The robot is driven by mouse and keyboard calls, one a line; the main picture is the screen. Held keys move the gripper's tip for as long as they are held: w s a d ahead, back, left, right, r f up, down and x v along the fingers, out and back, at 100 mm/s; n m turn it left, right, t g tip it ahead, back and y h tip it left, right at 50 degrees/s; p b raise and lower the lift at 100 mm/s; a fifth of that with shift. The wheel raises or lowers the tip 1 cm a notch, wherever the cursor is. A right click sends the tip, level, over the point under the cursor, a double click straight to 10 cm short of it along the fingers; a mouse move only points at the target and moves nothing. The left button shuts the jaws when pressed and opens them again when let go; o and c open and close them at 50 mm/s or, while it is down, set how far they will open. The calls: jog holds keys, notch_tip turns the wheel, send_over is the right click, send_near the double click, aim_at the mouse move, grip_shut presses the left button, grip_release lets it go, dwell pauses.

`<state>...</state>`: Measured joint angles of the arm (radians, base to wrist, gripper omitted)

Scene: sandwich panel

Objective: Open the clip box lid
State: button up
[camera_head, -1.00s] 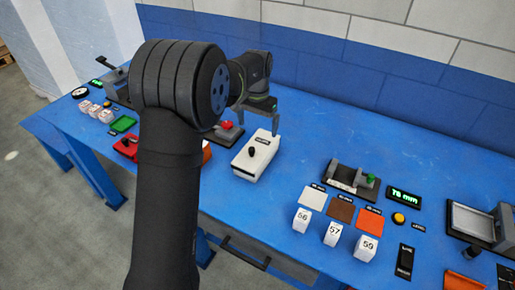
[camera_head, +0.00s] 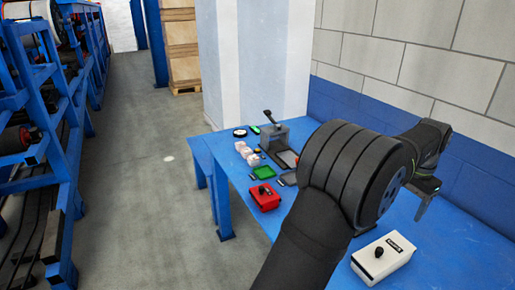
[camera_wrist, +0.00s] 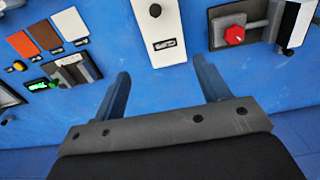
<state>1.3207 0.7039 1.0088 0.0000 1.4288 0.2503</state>
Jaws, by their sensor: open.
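A white box (camera_head: 398,264) with a black knob on its closed top and a small label stands on the blue table at the lower right of the head view. In the wrist view the white box (camera_wrist: 172,24) is at the top centre. A red box (camera_head: 265,201) with a black knob stands further left. Neither is clearly marked as the clip box; the label is too small to read. My gripper (camera_wrist: 161,70) is open and empty, its fingers pointing toward the white box's near end, apart from it. In the head view my gripper (camera_head: 424,207) hangs behind the white box.
A device with a red knob (camera_wrist: 234,35) stands right of the white box in the wrist view. Coloured plates (camera_wrist: 45,33) and a device with a green knob lie left.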

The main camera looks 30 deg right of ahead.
aim_at(380, 249)
jog(key=c, duration=0.5)
jog(key=a+r+n, duration=0.2)
jog(key=a+n, duration=0.2)
jog(key=n, duration=0.5)
notch_tip(380, 249, down, 18)
jog(key=shift+r, duration=0.2)
jog(key=shift+c, duration=0.4)
